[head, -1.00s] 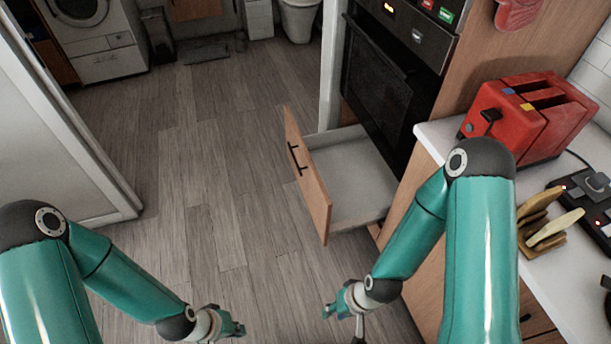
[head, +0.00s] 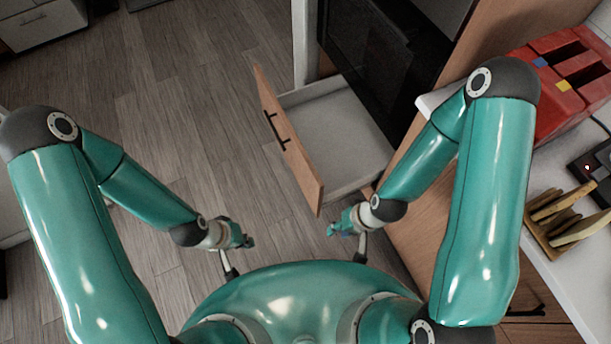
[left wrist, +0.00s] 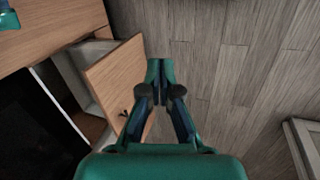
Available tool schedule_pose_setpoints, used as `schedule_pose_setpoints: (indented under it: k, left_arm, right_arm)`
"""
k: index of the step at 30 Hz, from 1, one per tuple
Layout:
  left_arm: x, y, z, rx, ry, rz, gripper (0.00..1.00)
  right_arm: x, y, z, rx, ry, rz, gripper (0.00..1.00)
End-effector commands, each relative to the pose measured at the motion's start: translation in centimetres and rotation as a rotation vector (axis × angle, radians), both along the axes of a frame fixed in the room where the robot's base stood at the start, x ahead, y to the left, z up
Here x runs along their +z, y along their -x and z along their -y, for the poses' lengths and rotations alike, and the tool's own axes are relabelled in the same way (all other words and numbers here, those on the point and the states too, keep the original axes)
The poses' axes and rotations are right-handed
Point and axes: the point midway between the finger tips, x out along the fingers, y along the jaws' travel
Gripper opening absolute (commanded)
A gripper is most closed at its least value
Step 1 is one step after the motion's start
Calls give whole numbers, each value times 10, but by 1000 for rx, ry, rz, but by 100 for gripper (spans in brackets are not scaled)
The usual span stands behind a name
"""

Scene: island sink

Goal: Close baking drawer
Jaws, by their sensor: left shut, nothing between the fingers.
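The baking drawer (head: 338,132) stands pulled out below the oven, with its inside empty and grey-white. Its wooden front panel (head: 288,142) carries a dark bar handle (head: 277,131). In the left wrist view the drawer front (left wrist: 116,84) is to the left of my gripper. My left gripper (head: 248,241) is left of and nearer than the drawer front, apart from it; its fingers (left wrist: 160,68) are together and empty in the left wrist view. My right gripper (head: 334,230) is just below the drawer's near corner; its finger state is too small to tell.
The oven (head: 385,65) is above the drawer. At right is a counter (head: 575,270) with a red toaster (head: 560,85) and a wooden rack (head: 560,215). Wooden floor (head: 190,110) is open to the left of the drawer.

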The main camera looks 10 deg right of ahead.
Motion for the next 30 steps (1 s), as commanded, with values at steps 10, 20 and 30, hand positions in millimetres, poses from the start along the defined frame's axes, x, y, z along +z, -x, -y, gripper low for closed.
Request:
schedule_pose_setpoints:
  k: [10,20,30]
  left_arm:
    - [-16,3,-3,33,-6,-41,0]
    - [-115,26,7,377,58,-457,0]
    - [-164,-40,67,866,561,-940,0]
  right_arm:
    - [-15,0,0,0,0,0,31]
    - [-126,0,0,-1,0,0,31]
    - [-264,0,0,0,0,0,31]
